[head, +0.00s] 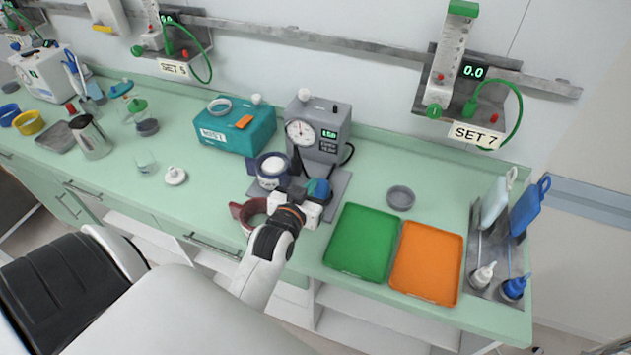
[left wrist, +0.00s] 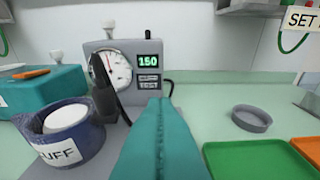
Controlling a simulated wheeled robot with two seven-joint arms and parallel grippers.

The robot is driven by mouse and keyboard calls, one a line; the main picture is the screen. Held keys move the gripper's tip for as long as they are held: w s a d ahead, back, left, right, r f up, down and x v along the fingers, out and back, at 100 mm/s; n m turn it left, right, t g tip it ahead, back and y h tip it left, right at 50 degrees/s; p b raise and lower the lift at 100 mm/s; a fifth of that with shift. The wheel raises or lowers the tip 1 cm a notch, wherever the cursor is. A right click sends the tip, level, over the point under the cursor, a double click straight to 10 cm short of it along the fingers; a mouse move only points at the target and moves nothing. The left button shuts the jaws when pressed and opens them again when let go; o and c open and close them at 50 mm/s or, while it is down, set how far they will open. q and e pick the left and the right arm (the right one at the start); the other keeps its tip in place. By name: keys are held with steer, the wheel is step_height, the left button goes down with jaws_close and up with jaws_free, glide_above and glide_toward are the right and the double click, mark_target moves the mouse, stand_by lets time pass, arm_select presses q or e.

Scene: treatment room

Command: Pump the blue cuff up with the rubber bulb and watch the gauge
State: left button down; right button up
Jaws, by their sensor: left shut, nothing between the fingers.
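The grey gauge box (head: 326,122) has a round dial (left wrist: 112,68) and a green display (left wrist: 149,61) reading 150. A dark tapered thing (left wrist: 104,92) stands in front of the dial. My left gripper (head: 318,190) is shut and empty, in front of the box and right of the cuff; its teal fingers (left wrist: 160,140) fill the middle of the wrist view. My right gripper is not in view.
A maroon ring-shaped thing (head: 238,212) lies by my left wrist. A green tray (head: 362,243), an orange tray (head: 427,263) and a grey dish (head: 401,197) lie to the right. A teal box (head: 234,128) stands behind left.

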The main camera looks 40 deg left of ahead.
arm_select(q)
steer(key=b+v, duration=0.1)
steer(key=v, duration=0.4)
steer(key=shift+s+r, duration=0.1)
steer(key=shift+r, duration=0.05)
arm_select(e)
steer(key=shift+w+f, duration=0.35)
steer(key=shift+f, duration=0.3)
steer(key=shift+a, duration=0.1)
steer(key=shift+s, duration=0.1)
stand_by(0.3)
